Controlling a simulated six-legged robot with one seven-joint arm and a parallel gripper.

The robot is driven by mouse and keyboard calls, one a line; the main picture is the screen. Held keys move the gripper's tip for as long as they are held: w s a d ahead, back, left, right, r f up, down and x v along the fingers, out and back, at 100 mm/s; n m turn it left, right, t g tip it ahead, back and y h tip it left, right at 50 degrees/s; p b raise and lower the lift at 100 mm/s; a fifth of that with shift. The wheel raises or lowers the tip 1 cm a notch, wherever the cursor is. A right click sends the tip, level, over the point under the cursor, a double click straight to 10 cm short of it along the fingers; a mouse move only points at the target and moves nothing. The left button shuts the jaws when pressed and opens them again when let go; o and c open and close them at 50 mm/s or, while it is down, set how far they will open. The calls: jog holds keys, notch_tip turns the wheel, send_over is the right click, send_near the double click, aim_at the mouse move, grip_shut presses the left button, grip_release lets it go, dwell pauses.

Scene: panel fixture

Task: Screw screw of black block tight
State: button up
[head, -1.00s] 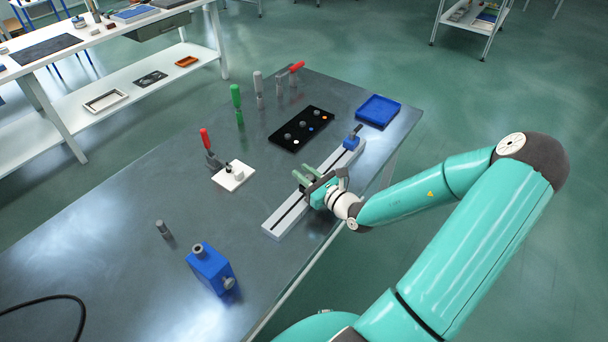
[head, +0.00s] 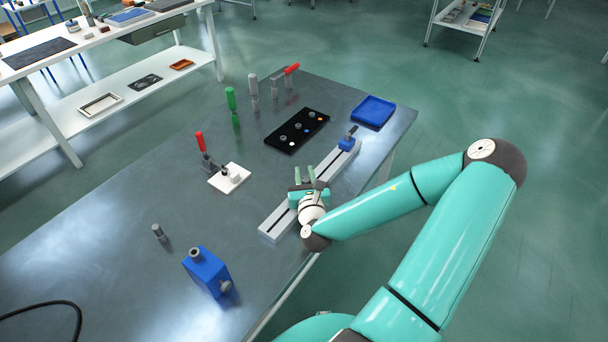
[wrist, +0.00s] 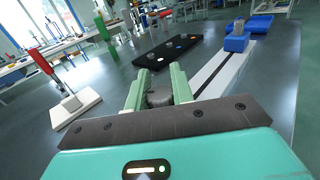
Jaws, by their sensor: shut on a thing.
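My gripper (head: 304,180) is over the pale slotted rail (head: 278,222) on the table, with its green fingers pointing toward the table's far end. In the wrist view the two fingers of my gripper (wrist: 158,88) stand on either side of a dark grey round knob (wrist: 159,98), and they are shut on it. The knob looks like the screw head. The black block under it is hidden by the fingers and the gripper body. In the head view the gripper also hides the knob. How far the screw is turned cannot be seen.
A blue block (head: 347,144) sits at the rail's far end, near a blue tray (head: 373,112). A black plate with small knobs (head: 282,141) lies beyond the rail. A red-handled clamp (head: 201,144) stands by a white plate (head: 229,178). A blue block (head: 206,272) is near.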

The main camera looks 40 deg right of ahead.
jog(key=shift+s+d+m+g+h, duration=0.1)
jog(key=shift+d+m+g+h, duration=0.1)
jog(key=shift+m+g+h, duration=1.65)
jog(key=shift+s+d+m+g+h, duration=0.1)
jog(key=shift+m+g+h, duration=0.55)
jog(key=shift+g+h, duration=0.15)
jog(key=shift+s+d+m+g+h, duration=0.1)
jog(key=shift+m+g+h, duration=0.55)
jog(key=shift+h, duration=0.2)
jog(key=shift+r, duration=0.1)
jog(key=o, duration=1)
jog(key=shift+a, duration=0.1)
